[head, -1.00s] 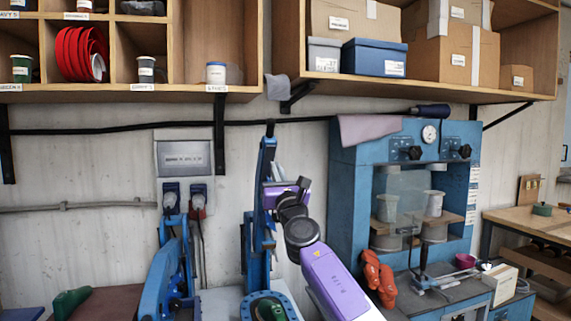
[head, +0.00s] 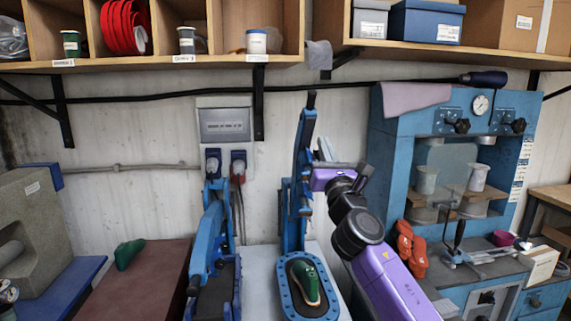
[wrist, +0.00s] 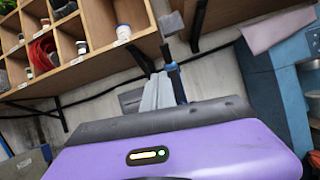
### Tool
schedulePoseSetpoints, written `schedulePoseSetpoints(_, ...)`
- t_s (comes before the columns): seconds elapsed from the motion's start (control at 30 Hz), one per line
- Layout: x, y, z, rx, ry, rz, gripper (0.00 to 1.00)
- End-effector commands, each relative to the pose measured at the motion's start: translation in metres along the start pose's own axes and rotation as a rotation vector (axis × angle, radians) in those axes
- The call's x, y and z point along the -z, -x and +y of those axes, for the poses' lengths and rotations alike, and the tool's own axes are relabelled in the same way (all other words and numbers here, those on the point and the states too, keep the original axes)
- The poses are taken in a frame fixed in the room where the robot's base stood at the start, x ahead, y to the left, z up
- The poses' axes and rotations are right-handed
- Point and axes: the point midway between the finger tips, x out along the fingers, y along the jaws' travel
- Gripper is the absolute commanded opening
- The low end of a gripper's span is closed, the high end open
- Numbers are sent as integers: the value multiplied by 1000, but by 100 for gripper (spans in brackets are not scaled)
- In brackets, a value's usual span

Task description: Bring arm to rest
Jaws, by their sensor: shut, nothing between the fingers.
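My purple arm rises from the bottom right of the head view and bends back at its black wrist joints. My gripper (head: 324,147) is raised in front of the wall, beside the tall blue upright of a machine (head: 303,180), its grey fingers pointing up. It also shows in the wrist view (wrist: 157,88), where the two grey fingers stand close together beyond the purple housing. It is shut and empty. I cannot tell the gap in depth between it and the machine behind.
A blue press cabinet (head: 393,140) stands to the right, with orange-red shoe forms (head: 410,248) at its side. A green shoe form (head: 306,283) lies on the blue machine's base. Wooden shelves (head: 180,64) hang above. A brown bench top (head: 135,285) is at left.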

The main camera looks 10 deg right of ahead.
Motion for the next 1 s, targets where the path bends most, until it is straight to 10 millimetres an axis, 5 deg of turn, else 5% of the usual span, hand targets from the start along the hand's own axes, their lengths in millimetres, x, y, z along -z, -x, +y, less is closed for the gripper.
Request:
schedulePoseSetpoints(0.23, -26, 9, 24, -88, -438, -24, 0)
schedulePoseSetpoints(0.47, -5, 62, 37, -131, -940, 16, 0)
schedulePoseSetpoints(0.67, 31, 131, 43, -121, -1388, 64, 0)
schedulePoseSetpoints(1.0, 86, 279, 38, -8, -2102, 98, 0)
